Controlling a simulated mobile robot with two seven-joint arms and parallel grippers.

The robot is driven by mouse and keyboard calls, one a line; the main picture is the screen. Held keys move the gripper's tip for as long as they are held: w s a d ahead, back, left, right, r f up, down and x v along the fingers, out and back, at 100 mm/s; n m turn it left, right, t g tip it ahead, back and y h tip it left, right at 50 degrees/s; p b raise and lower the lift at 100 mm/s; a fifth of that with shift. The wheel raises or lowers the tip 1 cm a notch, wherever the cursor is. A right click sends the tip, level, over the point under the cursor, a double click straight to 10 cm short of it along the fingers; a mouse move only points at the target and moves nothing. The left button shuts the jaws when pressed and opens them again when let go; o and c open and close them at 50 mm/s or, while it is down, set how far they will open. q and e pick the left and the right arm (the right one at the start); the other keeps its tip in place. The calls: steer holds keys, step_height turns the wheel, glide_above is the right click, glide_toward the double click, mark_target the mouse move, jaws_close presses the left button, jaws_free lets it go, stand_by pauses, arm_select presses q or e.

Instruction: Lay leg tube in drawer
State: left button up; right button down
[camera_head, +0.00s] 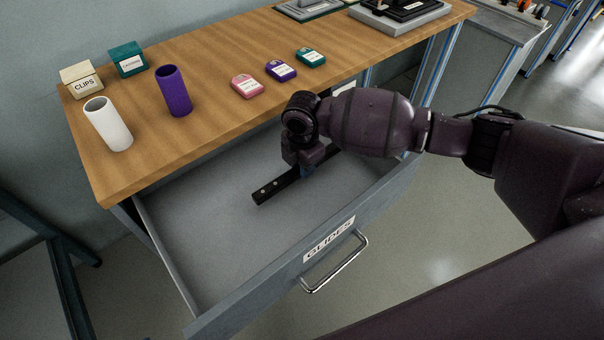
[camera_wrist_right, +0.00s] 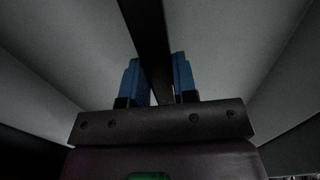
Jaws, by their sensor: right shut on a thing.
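The leg tube (camera_head: 275,189) is a straight black bar with light spots near its near-left end. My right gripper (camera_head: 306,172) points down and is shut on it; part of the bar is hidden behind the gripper. In the right wrist view, the black bar (camera_wrist_right: 148,35) runs between the two blue fingers (camera_wrist_right: 159,80). The grey drawer (camera_head: 215,235) is pulled out below the wooden bench, with a GLIDES label and a metal handle on its front. The bar is inside the drawer's outline, low over the floor; I cannot tell whether it touches. My left gripper is out of view.
The wooden bench top (camera_head: 200,120) is behind the drawer. It bears a white tube (camera_head: 108,125), a purple tube (camera_head: 174,92), a CLIPS box (camera_head: 82,80), a teal box (camera_head: 128,60) and small labelled cases (camera_head: 281,72). The drawer's left part is bare.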

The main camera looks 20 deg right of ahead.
mark_target(302, 182)
step_height(302, 182, down, 4)
steer(key=shift+r+b, duration=0.25)
steer(key=shift+b, duration=0.05)
steer(key=shift+f, duration=0.3)
steer(key=shift+r, duration=0.1)
steer(key=c, duration=1.4)
jaws_free()
steer(key=shift+f, duration=0.2)
steer(key=o, duration=0.5)
steer(key=shift+r, duration=0.1)
